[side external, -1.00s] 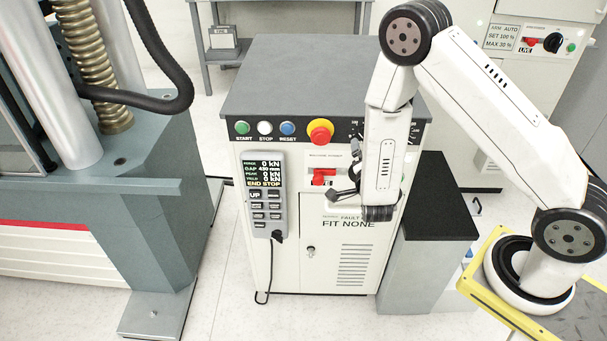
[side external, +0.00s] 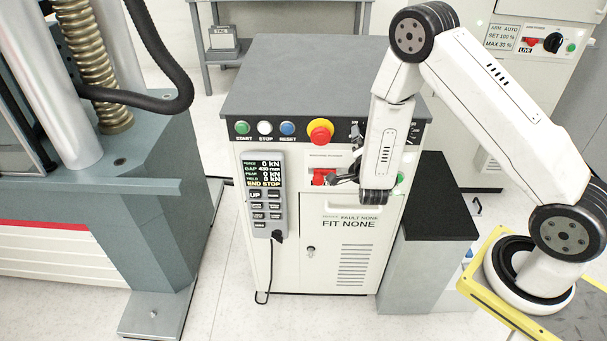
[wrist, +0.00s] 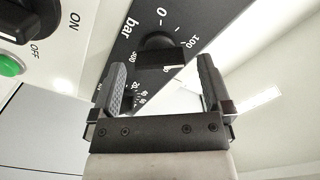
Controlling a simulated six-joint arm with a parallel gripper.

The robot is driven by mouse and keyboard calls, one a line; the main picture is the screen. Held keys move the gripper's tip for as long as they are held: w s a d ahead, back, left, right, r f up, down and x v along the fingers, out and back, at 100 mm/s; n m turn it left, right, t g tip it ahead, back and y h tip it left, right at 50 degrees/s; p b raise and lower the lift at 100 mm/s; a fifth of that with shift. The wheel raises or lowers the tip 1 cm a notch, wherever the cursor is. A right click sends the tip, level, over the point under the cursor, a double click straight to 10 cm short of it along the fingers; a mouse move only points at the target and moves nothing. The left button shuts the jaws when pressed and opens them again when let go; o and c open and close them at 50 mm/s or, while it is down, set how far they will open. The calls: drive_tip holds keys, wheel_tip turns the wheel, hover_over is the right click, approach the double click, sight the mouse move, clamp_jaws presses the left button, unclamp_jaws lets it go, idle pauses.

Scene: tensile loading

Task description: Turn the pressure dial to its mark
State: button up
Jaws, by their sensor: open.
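The pressure dial (wrist: 158,44) is a black knob on a dark panel strip, with a white scale lettered bar, 0, 100 and 300 around it. It shows between and beyond my fingertips in the wrist view. I cannot tell which mark is the target. In the side view my arm hides most of the dial, and only a bit of its scale shows. My gripper (wrist: 162,64) is open, with a finger on either side of the knob in the picture and nothing held. In the side view my gripper (side external: 345,179) is in front of the cabinet, beside the red switch.
A smaller dial (wrist: 128,98) sits near my left finger. An ON/OFF knob (wrist: 30,15) and a green button (wrist: 10,65) are at upper left. The cabinet (side external: 310,75) carries a red-and-yellow stop button (side external: 320,131), a red switch (side external: 322,177) and a keypad (side external: 265,194).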

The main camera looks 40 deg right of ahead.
drive_tip(key=shift+x, duration=1.15)
drive_tip(key=c, duration=1.2)
